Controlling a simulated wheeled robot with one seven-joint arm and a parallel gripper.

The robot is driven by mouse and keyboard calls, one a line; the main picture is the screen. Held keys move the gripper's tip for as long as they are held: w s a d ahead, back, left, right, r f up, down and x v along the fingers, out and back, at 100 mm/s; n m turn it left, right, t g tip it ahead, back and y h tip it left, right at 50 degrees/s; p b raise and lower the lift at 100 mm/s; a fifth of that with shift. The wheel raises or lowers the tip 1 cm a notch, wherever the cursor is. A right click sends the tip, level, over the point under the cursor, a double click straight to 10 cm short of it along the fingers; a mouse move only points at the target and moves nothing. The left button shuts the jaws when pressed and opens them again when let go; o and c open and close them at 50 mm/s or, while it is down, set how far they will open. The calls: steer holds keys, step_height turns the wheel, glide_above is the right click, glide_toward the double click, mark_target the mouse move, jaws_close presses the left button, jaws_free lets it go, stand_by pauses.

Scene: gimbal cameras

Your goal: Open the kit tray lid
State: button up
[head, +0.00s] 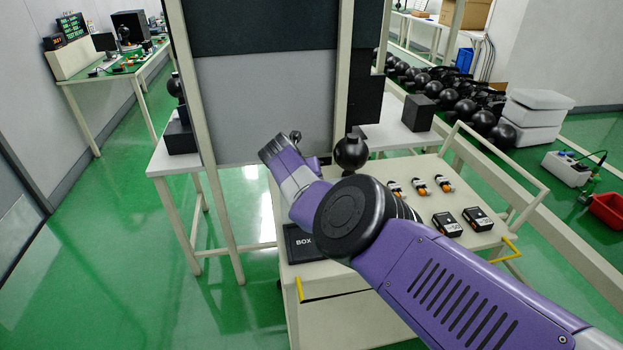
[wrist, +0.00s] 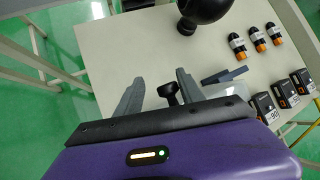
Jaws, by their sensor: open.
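A flat black box marked "BOX" (head: 303,243) lies at the front left of the white cart top in the head view. My arm covers its right part, so I cannot tell whether this is the kit tray or how its lid stands. In the wrist view my gripper (wrist: 158,92) is open above the cart top, its two grey fingers apart. A small black T-shaped piece (wrist: 171,92) shows between the fingers; I cannot tell what it belongs to. A grey flat piece (wrist: 225,75) shows right of the fingers. In the head view my arm largely hides the gripper.
The white cart (head: 330,283) has yellow handles. A black ball-shaped camera (head: 351,152) stands at its back. Several orange-and-black cylinders (head: 420,186) and small black boxes (head: 447,223) lie on its right side. A framed grey panel (head: 262,105) stands behind.

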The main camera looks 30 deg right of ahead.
steer(key=shift+d+r, duration=0.2)
steer(key=shift+d, duration=0.05)
steer(key=p+v, duration=0.3)
steer(key=p, duration=0.2)
steer(key=shift+d+r+p, duration=0.1)
steer(key=shift+r+p, duration=0.05)
steer(key=shift+p, duration=0.2)
steer(key=p+v, duration=0.2)
steer(key=p, duration=0.1)
steer(key=shift+a+r, duration=0.15)
steer(key=shift+a, duration=0.05)
steer(key=shift+p+v, duration=0.55)
steer(key=shift+v, duration=0.55)
steer(key=shift+s+a, duration=0.1)
steer(key=shift+a+r+p, duration=0.3)
steer(key=shift+r+p, duration=0.05)
steer(key=shift+r, duration=0.3)
steer(key=shift+a+r+p, duration=0.25)
steer(key=shift+r+p, duration=0.05)
steer(key=shift+r, duration=0.35)
steer(key=shift+a+r, duration=0.4)
steer(key=shift+r, duration=0.5)
steer(key=shift+a+r, duration=0.4)
steer(key=shift+r, duration=0.5)
steer(key=shift+a+r, duration=0.4)
steer(key=shift+r, duration=0.5)
